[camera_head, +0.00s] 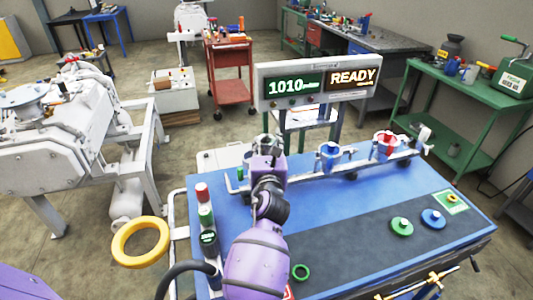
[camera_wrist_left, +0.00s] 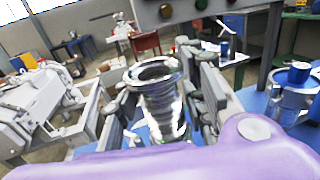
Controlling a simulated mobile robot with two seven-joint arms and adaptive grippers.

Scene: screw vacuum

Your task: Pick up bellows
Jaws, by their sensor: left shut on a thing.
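The bellows (camera_wrist_left: 163,98) is a shiny ribbed metal tube with a flanged rim, upright or nearly so in the left wrist view. My left gripper (camera_wrist_left: 160,108) is shut on it, with dark finger links on both sides. In the head view my left gripper (camera_head: 266,148) is over the back left part of the blue table, in front of the display. There the bellows is mostly hidden by the gripper and wrist. My right gripper is not in view.
The blue worktable (camera_head: 330,190) carries a metal pipe line with blue (camera_head: 330,152) and red (camera_head: 387,145) valves at the back. A display (camera_head: 318,82) reading READY stands behind.

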